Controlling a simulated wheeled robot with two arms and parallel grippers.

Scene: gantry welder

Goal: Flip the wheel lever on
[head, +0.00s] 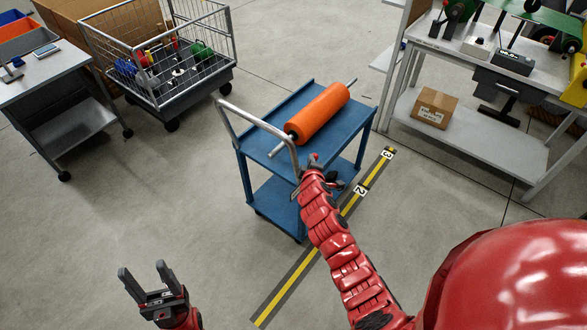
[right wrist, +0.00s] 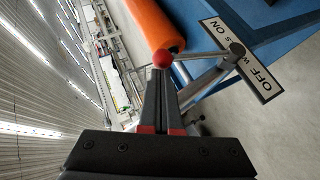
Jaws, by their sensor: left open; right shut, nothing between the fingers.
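The wheel lever, a grey rod with a red ball knob (right wrist: 163,58), shows in the right wrist view. Its pivot is on a white plate (right wrist: 214,29) marked ON and OFF, fixed to the blue cart. The rod points left from the plate; I cannot tell which setting it is in. My right gripper (right wrist: 161,85) is shut and empty, its fingertips right at the knob; touching or slightly apart, I cannot tell. In the head view my right gripper (head: 314,160) is at the cart's near end and the lever cannot be made out. My left gripper (head: 145,275) is open and empty over the floor.
The blue cart (head: 262,144) carries an orange roll (head: 318,112) and has a grey handle (head: 262,122). A wire basket cart (head: 190,85) and a grey table (head: 50,72) stand upper left. A workbench (head: 452,45) stands upper right. Floor on the left is clear.

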